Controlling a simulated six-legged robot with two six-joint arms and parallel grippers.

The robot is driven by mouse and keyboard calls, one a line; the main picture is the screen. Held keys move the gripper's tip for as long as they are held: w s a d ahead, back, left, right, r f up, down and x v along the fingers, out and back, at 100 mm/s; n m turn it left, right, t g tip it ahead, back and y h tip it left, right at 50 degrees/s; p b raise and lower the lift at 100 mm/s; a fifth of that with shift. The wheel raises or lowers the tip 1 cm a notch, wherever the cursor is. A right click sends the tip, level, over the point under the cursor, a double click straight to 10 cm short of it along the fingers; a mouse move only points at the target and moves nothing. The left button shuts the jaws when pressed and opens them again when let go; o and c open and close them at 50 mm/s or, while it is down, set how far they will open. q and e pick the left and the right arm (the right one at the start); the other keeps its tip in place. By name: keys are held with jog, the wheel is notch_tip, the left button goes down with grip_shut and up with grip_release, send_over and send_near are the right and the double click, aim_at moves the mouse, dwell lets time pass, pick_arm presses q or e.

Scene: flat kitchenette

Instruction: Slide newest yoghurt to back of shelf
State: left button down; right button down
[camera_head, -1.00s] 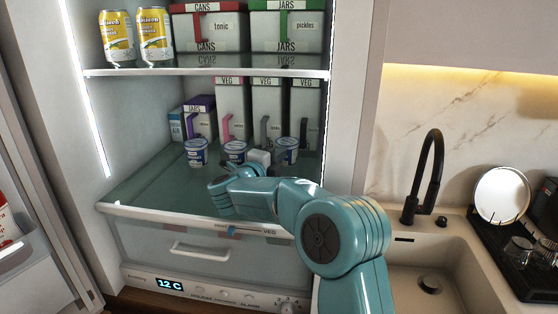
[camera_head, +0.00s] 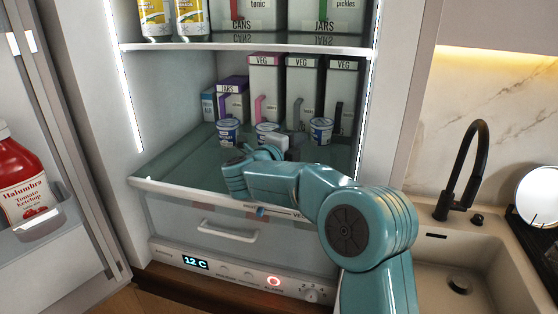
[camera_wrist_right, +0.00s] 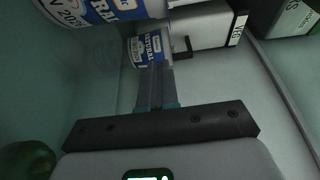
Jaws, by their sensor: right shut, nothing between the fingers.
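Three blue-and-white yoghurt cups stand upright on the glass fridge shelf (camera_head: 185,165): a left cup (camera_head: 228,131), a middle cup (camera_head: 265,128) and a right cup (camera_head: 321,130). My right gripper (camera_head: 277,142) is in front of the middle cup and hides its lower part; its fingers are hidden in the head view. In the wrist view the right gripper (camera_wrist_right: 155,70) is shut and empty, its tips pointing at a yoghurt cup (camera_wrist_right: 150,48); I cannot tell whether they touch it. Another cup (camera_wrist_right: 100,8) is closer, at upper left. My left gripper is not in view.
Several VEG boxes (camera_head: 303,90) and a JARS box (camera_head: 231,98) stand behind the cups. A shelf edge (camera_head: 240,46) with cans and boxes runs above. A drawer (camera_head: 229,231) is below. The open door with ketchup (camera_head: 22,180) is left; the sink (camera_head: 460,270) is right.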

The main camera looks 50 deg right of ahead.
jog(key=a+b, duration=0.1)
jog(key=a, duration=0.2)
jog(key=a+b, duration=0.1)
jog(key=a, duration=0.3)
jog(key=s+a+b, duration=0.1)
jog(key=a, duration=0.3)
jog(key=shift+a+f, duration=0.15)
jog(key=shift+s, duration=0.2)
